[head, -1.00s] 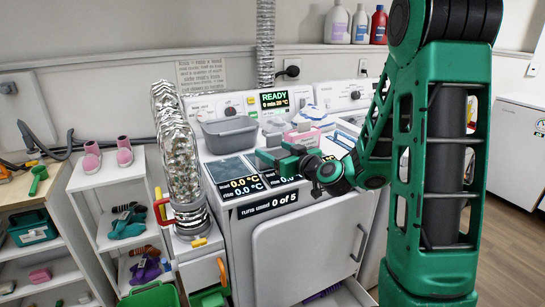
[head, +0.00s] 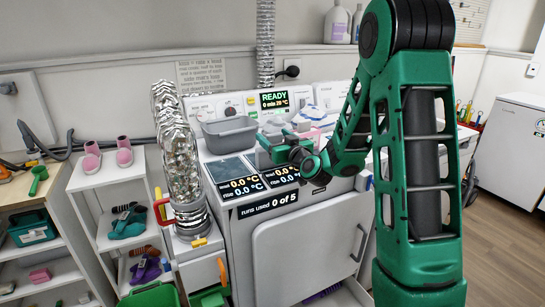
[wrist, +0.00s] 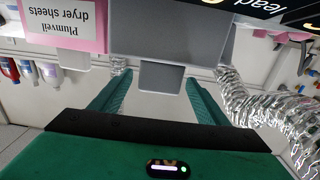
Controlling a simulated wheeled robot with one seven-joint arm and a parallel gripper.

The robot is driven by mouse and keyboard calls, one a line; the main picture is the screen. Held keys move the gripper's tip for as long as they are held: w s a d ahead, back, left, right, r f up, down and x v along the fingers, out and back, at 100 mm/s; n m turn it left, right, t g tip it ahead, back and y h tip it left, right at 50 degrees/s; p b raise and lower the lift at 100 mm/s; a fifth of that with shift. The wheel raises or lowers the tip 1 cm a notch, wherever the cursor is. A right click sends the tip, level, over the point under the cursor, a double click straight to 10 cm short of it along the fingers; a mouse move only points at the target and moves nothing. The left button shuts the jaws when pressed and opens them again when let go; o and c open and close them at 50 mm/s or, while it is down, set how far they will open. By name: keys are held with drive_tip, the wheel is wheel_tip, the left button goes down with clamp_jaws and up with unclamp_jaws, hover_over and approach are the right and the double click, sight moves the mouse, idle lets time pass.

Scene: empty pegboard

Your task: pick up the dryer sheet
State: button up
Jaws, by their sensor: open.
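A pink-and-white box labelled Plumveil dryer sheets (wrist: 62,22) shows upside down at the upper left of the wrist view. A pale tab (wrist: 62,59) sticks out at its lettered end; it may be a dryer sheet. The box (head: 314,139) also shows on the machine top in the head view, partly behind my arm. My gripper (head: 275,146) is open, over the machine's front top, left of the box. In the wrist view, my gripper's fingers (wrist: 158,78) stand apart, with a grey tab visible between them. I cannot tell whether it lies within their reach.
A grey tub (head: 230,133) stands on the machine top at left. Displays line the machine's (head: 300,242) front edge. A shiny foil duct (head: 180,160) rises at left, beside a white shelf (head: 90,181) with pink shoes. Floor is clear at right.

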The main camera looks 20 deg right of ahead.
drive_tip(key=shift+w+f, duration=0.15)
drive_tip(key=shift+w, duration=2.1)
drive_tip(key=c, duration=1.4)
